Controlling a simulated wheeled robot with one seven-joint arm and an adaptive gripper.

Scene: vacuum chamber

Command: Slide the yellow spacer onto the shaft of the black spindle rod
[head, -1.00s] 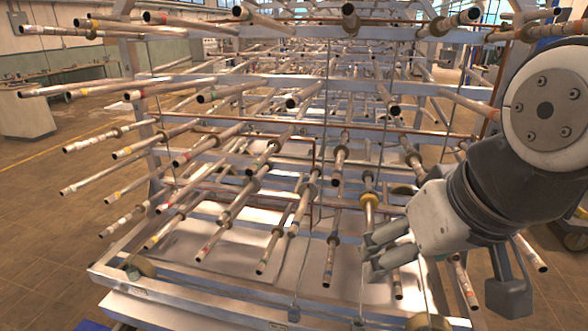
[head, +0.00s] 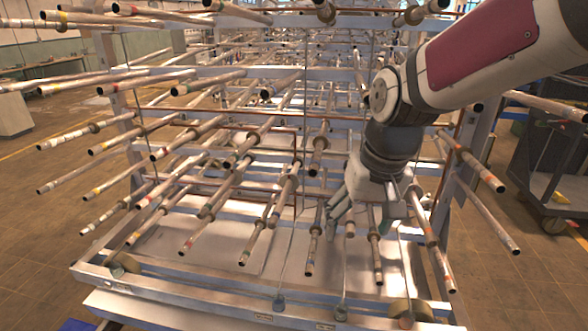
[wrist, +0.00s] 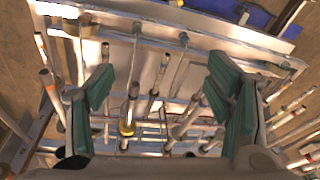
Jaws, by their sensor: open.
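In the head view the spacer is hidden behind my gripper (head: 365,210); a reddish rod tip (head: 349,229) shows just below the palm. My gripper is open and points down at the rack's front, with nothing held. Its green-padded fingers also show in the wrist view (wrist: 158,88), wide apart. I cannot tell which of the many rods is the black spindle rod.
A large metal rack (head: 180,282) fills the view, with many rods sticking out towards me, several close around my gripper. Thin wires hang in front of it. A grey cart (head: 550,170) stands at the right. Open floor (head: 40,250) lies at the left.

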